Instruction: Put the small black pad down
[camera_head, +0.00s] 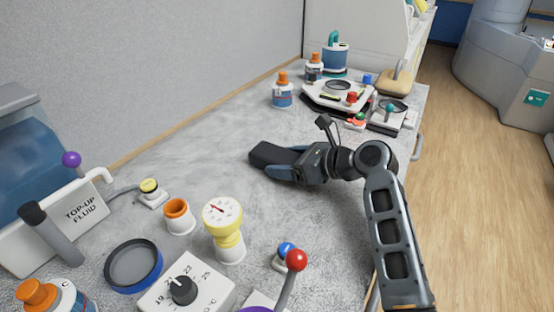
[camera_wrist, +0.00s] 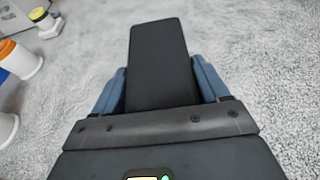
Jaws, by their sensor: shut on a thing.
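The small black pad (camera_head: 270,154) is a dark, flat, oblong block. My gripper (camera_head: 285,162) is shut on it over the middle of the grey worktop (camera_head: 230,140). In the wrist view the pad (camera_wrist: 158,60) points away from me between the two blue fingers of my gripper (camera_wrist: 160,85), its far end sticking out past them. Its near end is hidden by the gripper body. I cannot tell whether the pad touches the worktop or is held just above it.
Bare worktop surrounds the pad. Nearer stand a gauge on a yellow base (camera_head: 222,218), an orange-rimmed cup (camera_head: 178,215), a dial box (camera_head: 186,288) and a red-knobbed lever (camera_head: 296,262). Bottles (camera_head: 283,92) and a white device (camera_head: 338,97) stand at the back. A wall runs along the left.

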